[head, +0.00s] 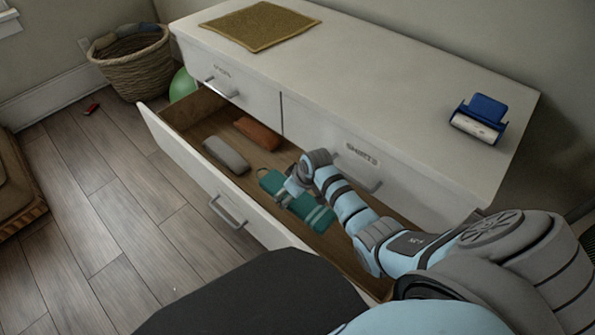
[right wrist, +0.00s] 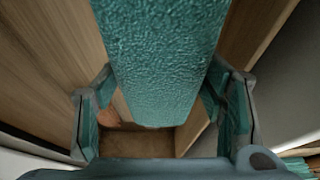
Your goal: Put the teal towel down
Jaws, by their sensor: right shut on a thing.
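The teal towel (head: 319,217) is a folded, rolled-looking bundle with lighter bands and a small loop at one end. It is in or just above the open lower drawer (head: 176,148); I cannot tell whether it touches the drawer's bottom. My right gripper (head: 290,190) reaches over the drawer and is shut on the towel near its middle, hiding part of it. In the right wrist view, the textured towel (right wrist: 165,60) runs between the two fingers of my right gripper (right wrist: 163,108). My left gripper is not in view.
A grey folded cloth (head: 226,155) and a rust-brown one (head: 258,133) lie in the drawer. The white dresser top (head: 400,80) bears a mustard mat (head: 260,25) and a blue lint roller (head: 481,118). A wicker basket (head: 139,70) and green ball (head: 182,86) stand at the left.

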